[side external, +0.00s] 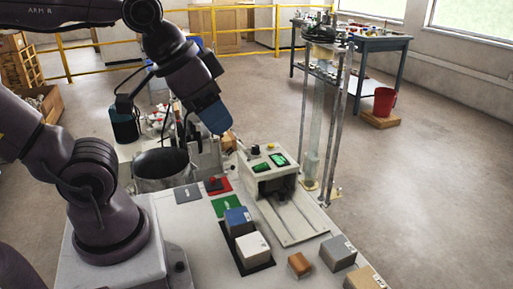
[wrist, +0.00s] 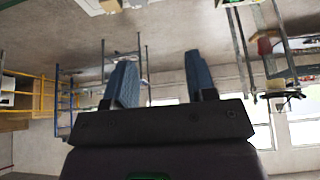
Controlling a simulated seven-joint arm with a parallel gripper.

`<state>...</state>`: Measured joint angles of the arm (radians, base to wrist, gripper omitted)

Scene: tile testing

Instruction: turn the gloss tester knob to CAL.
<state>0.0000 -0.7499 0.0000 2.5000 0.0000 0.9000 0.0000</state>
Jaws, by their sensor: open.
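The gloss tester (side external: 285,184) is a beige box on the bench, with green displays on its sloped top and two rails running out in front. A small dark knob (side external: 255,150) stands at its back left corner; its pointer direction and any CAL mark are too small to read. My gripper (side external: 216,122) hangs tilted above and left of the tester, clear of the knob. In the wrist view, the two blue fingers of my gripper (wrist: 162,72) are apart with nothing between them. The knob cannot be made out in that view.
Blue (side external: 238,220), white (side external: 253,249) and grey (side external: 338,252) blocks sit on the near bench. A metal pot (side external: 163,170) stands left of the tester. A tall metal frame with a clear tube (side external: 318,125) rises close behind and right of the tester.

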